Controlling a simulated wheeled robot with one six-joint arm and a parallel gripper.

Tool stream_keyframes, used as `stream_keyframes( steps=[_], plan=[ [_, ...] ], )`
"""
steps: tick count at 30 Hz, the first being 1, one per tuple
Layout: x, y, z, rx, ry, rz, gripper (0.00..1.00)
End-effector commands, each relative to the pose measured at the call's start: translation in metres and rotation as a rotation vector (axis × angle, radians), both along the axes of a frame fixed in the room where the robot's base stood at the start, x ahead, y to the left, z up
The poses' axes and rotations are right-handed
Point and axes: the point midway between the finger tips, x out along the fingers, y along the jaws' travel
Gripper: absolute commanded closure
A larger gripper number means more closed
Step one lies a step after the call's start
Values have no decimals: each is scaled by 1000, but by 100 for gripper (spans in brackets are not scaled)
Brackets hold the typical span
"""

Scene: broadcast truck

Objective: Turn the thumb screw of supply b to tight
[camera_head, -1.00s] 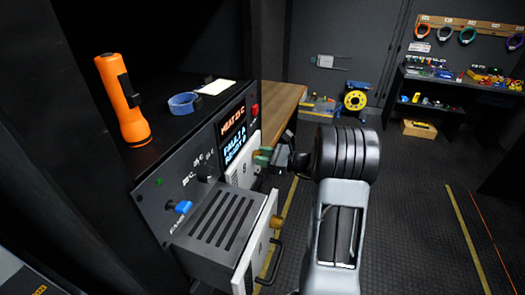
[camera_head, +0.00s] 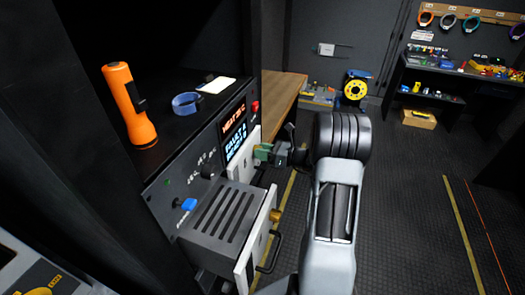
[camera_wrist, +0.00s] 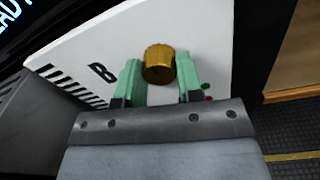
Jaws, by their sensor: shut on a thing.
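The brass thumb screw (camera_wrist: 158,64) of supply b sits on a white front panel (camera_wrist: 205,40) marked B in the wrist view. My gripper (camera_wrist: 160,75) has its two green fingers on either side of the screw and is shut on it. In the head view my gripper (camera_head: 268,153) is at the white panel of supply b (camera_head: 247,152), and the screw is hidden there. Whether the screw is tight cannot be told.
Nearer me, another supply unit (camera_head: 222,222) sticks out of the rack, with a brass screw (camera_head: 275,214) and a black handle (camera_head: 272,250). An orange flashlight (camera_head: 130,105) and a blue tape roll (camera_head: 186,103) stand on top. The floor to the right is clear.

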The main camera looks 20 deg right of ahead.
Motion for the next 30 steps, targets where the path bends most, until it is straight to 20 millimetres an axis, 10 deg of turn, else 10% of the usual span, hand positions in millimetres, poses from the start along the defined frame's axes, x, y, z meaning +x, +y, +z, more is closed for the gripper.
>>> stream_keyframes(
  steps=[7,8,15,30],
  plan=[
    [0,0,-1,1,3,1,90],
    [0,0,-1,1,3,1,63],
    [0,0,0,1,1,1,41],
    [-21,-23,-2,-1,1,-4,41]
  ],
)
